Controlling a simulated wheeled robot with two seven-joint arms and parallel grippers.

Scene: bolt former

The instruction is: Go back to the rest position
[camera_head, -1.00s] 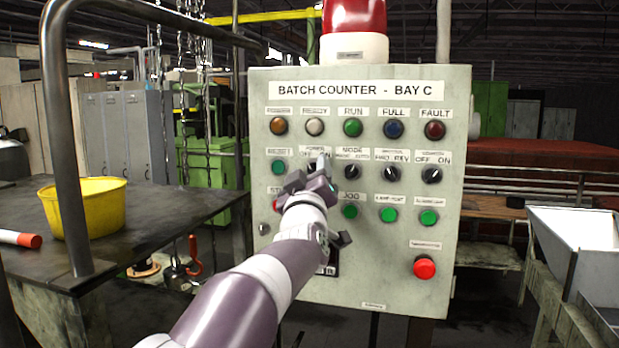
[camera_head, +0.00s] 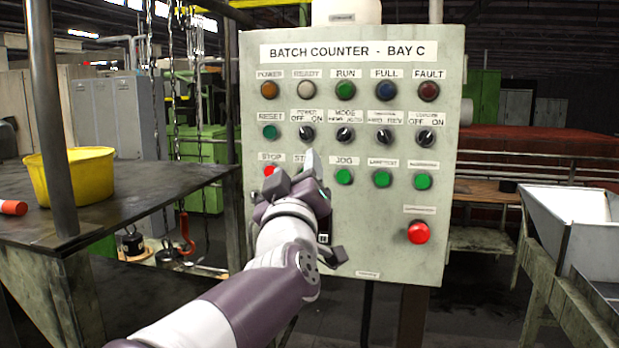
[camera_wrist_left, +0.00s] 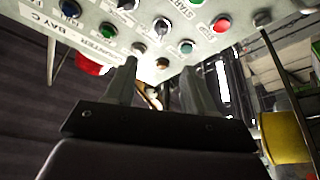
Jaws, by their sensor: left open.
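My left gripper (camera_head: 296,180) is in front of the lower left part of the batch counter panel (camera_head: 380,270) in the head view. It covers part of the button row beside the red STOP button (camera_head: 271,171). In the left wrist view its two fingers (camera_wrist_left: 155,85) stand apart with nothing between them, below the panel face (camera_wrist_left: 110,25). The power selector knob (camera_head: 306,133) shows just above the gripper. Whether the fingers touch the panel I cannot tell. My right gripper is in neither view.
A dark table (camera_head: 130,203) with a yellow bucket (camera_head: 80,175) stands at the left. A white hopper (camera_head: 575,235) on a frame stands at the right. A red mushroom button (camera_head: 418,232) sticks out low on the panel. A hook and weights (camera_head: 185,235) hang below the table edge.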

